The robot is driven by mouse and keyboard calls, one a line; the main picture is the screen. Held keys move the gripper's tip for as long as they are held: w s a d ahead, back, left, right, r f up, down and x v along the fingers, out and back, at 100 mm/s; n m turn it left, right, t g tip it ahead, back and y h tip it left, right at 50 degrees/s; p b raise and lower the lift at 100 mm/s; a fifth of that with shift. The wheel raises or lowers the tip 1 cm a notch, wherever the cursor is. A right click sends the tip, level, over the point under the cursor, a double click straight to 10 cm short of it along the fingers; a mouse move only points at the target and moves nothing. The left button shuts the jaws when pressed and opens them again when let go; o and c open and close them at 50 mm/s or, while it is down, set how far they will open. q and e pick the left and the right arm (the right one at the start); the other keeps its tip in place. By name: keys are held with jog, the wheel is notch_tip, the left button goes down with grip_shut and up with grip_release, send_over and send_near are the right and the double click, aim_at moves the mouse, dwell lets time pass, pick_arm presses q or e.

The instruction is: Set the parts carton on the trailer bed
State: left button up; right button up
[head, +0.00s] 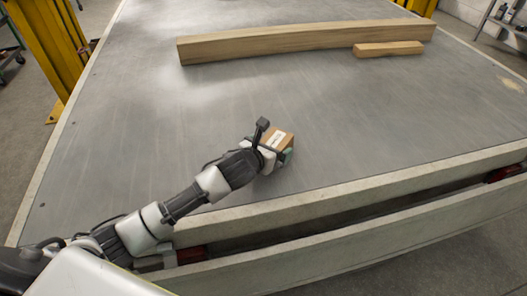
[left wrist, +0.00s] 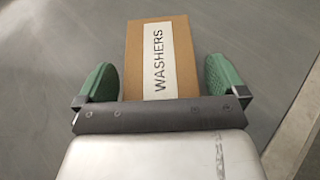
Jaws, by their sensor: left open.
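The parts carton (head: 279,138) is a small brown box on the grey trailer bed (head: 120,130), near its front edge. In the left wrist view the carton (left wrist: 186,72) has a white label reading "WASHERS". My left gripper (head: 284,155) is at the carton and partly hides it in the head view. In the left wrist view its green fingertips (left wrist: 161,80) are open, one on each side of the carton, with a gap on both sides. The carton appears to rest flat on the bed. My right gripper is in neither view.
A long wooden beam (head: 300,41) and a short wooden block (head: 388,49) lie farther back on the bed. Yellow posts (head: 50,45) stand beyond the left edge. A shelf (head: 508,28) stands at the far right. The bed around the carton is clear.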

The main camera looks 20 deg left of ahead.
pick_arm(q)
jog(key=p+v, duration=0.1)
jog(key=v, duration=1.1)
jog(key=shift+r+p, duration=0.1)
jog(key=shift+p, duration=0.25)
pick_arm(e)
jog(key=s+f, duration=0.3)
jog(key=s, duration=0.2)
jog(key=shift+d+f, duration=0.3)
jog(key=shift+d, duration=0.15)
